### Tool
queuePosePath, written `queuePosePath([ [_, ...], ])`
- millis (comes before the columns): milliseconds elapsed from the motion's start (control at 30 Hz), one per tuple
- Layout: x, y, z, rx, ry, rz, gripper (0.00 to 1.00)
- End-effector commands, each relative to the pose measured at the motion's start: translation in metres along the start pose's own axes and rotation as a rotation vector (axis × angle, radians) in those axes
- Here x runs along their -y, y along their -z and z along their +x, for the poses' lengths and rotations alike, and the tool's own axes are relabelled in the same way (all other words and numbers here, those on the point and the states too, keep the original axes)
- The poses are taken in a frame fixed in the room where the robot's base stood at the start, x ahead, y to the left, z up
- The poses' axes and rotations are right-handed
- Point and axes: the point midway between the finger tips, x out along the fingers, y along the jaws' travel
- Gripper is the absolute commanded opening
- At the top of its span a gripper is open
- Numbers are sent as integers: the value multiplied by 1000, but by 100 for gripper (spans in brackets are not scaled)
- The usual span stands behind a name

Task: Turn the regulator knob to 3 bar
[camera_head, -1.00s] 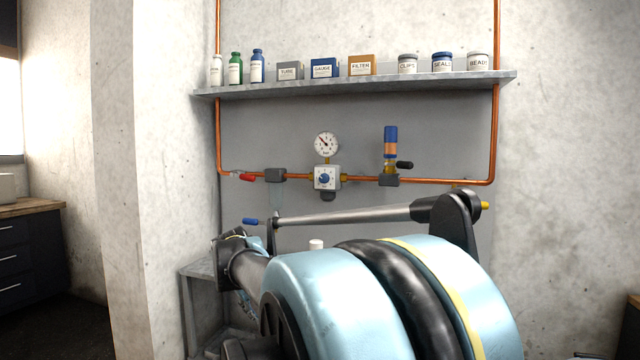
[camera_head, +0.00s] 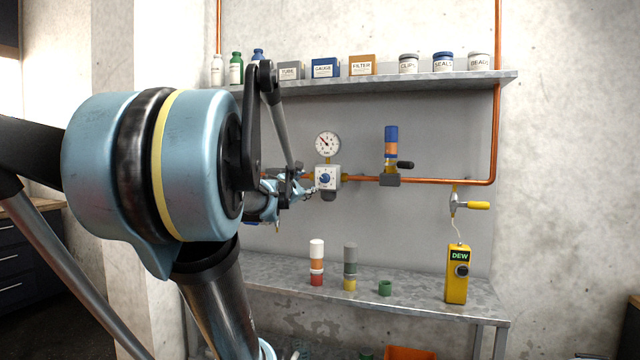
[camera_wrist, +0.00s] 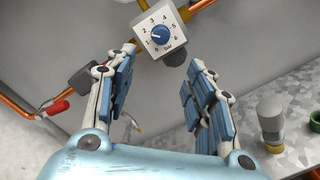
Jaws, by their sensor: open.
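The regulator (camera_head: 335,171) is a white square box on the copper pipe, with a round blue knob (camera_head: 325,178) on its face. In the wrist view the blue knob (camera_wrist: 159,35) sits in a ring of numbers over the word "bar"; its light pointer mark seems to point left, toward the low numbers. A round gauge (camera_head: 327,144) stands above it, its needle toward the upper left. My gripper (camera_head: 308,186) is just left of the regulator. In the wrist view my gripper (camera_wrist: 157,72) is open and empty, with the knob beyond its fingertips, apart from them.
A red-handled valve (camera_wrist: 54,108) is left of the regulator. A blue-capped filter (camera_head: 391,150) and a yellow-handled valve (camera_head: 470,205) are to the right. A shelf (camera_head: 430,80) runs above. The bench (camera_head: 420,300) below holds small stacked cylinders (camera_head: 317,262) and a yellow DEW meter (camera_head: 458,275).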

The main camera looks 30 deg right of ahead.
Motion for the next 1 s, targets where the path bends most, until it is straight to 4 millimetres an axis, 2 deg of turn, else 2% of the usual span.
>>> queuePosePath([
  [1000, 1, -1, 118, 1, 3, 5, 49],
])
